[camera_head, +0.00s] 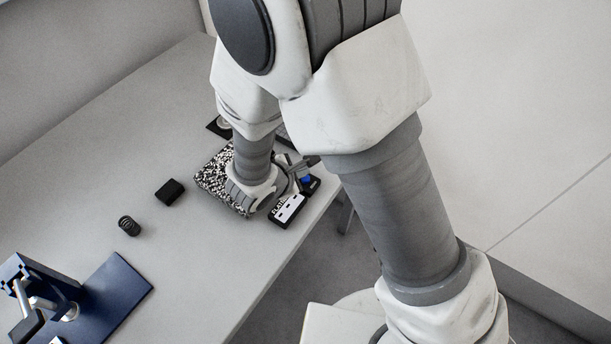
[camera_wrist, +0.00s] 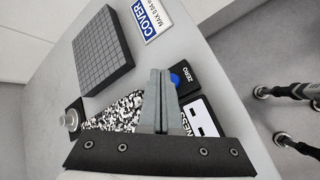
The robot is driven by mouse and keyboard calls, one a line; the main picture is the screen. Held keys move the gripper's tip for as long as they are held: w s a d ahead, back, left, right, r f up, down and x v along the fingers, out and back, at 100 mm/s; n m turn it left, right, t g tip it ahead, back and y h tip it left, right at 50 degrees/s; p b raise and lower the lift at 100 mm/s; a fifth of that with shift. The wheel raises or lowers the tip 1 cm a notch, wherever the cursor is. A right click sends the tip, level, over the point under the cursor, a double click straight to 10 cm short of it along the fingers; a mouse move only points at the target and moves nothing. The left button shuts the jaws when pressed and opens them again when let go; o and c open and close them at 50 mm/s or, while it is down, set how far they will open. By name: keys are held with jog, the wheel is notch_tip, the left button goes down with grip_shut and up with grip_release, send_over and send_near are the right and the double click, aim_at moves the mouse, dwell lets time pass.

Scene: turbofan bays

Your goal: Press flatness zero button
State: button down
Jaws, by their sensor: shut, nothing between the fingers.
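The zero button is a blue round button (camera_wrist: 175,80) on a small black box labelled ZERO (camera_wrist: 187,77); the blue also shows in the head view (camera_head: 306,181). A white-faced unit (camera_wrist: 201,118) adjoins the box, its label partly hidden and ending in "NESS"; in the head view it lies at the table's right edge (camera_head: 288,209). My gripper (camera_wrist: 160,72) is shut and empty. In the wrist view its fingertips appear just left of the blue button, overlapping its edge; I cannot tell whether they touch. My arm partly hides the gripper in the head view.
A speckled black-and-white plate (camera_head: 213,181) lies beside the unit. A dark gridded block (camera_wrist: 102,50) and a COVER label (camera_wrist: 150,18) lie beyond. A black block (camera_head: 170,192), a spring (camera_head: 129,226) and a blue stand (camera_head: 112,296) are on the left. The table edge is close.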

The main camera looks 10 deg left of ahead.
jog(key=shift+f+b, duration=0.2)
jog(key=shift+b, duration=0.1)
jog(key=shift+f+b, duration=0.3)
jog(key=shift+b, duration=0.2)
jog(key=shift+f+b, duration=0.5)
jog(key=shift+b, duration=0.2)
dwell(0.5)
jog(key=shift+r, duration=0.1)
jog(key=shift+r+p, duration=0.5)
jog(key=shift+r, duration=0.4)
notch_tip(320, 180, up, 5)
jog(key=p, duration=0.3)
dwell(1.0)
